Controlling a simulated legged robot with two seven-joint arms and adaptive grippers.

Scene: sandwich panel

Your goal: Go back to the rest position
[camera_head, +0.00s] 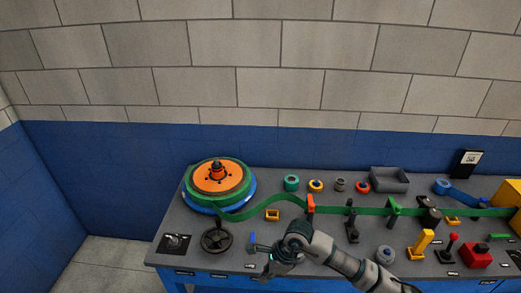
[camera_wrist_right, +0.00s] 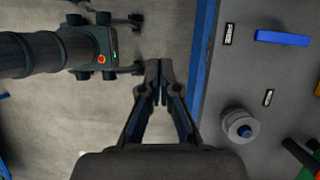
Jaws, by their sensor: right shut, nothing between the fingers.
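My right gripper (camera_head: 268,274) is at the front edge of the grey workbench (camera_head: 210,262) in the head view, its arm coming in from the lower right. In the right wrist view the two dark fingers of the right gripper (camera_wrist_right: 158,78) meet at their tips, shut and empty. They are over the grey floor, just beside the blue front edge of the bench (camera_wrist_right: 203,60). No object touches the fingers in that view. My left gripper is in neither view.
On the bench are an orange and green reel (camera_head: 219,176), a green strap (camera_head: 270,201), a black handwheel (camera_head: 216,240), a yellow lever (camera_head: 425,241), a red box (camera_head: 476,256) and a grey bin (camera_head: 390,180). Open floor (camera_head: 110,262) lies left of the bench.

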